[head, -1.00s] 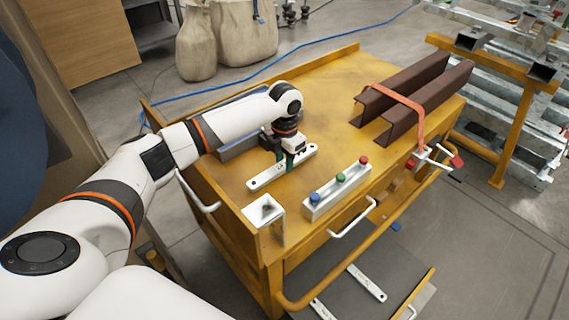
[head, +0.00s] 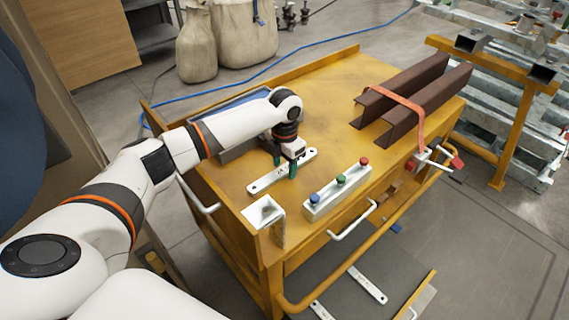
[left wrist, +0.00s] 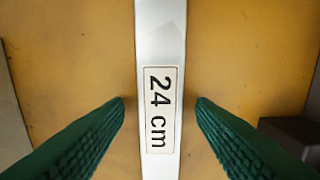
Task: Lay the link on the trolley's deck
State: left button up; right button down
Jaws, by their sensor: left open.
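The link (head: 265,183), a pale flat bar with holes near its ends, lies flat on the yellow deck of the trolley (head: 225,175). In the left wrist view the link (left wrist: 160,30) runs up and down the picture and bears a "24 cm" label. My left gripper (head: 285,168) is open over the middle of the link. Its green fingers (left wrist: 160,108) are on either side of the link, with a gap on each side. Part of the link is hidden by the gripper in the head view. My right gripper is not in view.
A box with blue, green and red buttons (head: 337,197) and a pale bracket (head: 264,213) stand at the deck's near edge. Two brown beams under an orange strap (head: 398,101) lie at right. More pale bars (head: 367,284) lie below.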

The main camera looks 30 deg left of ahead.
aim_at(285, 169)
pick_arm(q)
notch_tip(285, 169, up, 7)
jog(key=shift+f+p, duration=0.2)
jog(key=shift+p, duration=0.5)
jog(key=shift+r, duration=0.5)
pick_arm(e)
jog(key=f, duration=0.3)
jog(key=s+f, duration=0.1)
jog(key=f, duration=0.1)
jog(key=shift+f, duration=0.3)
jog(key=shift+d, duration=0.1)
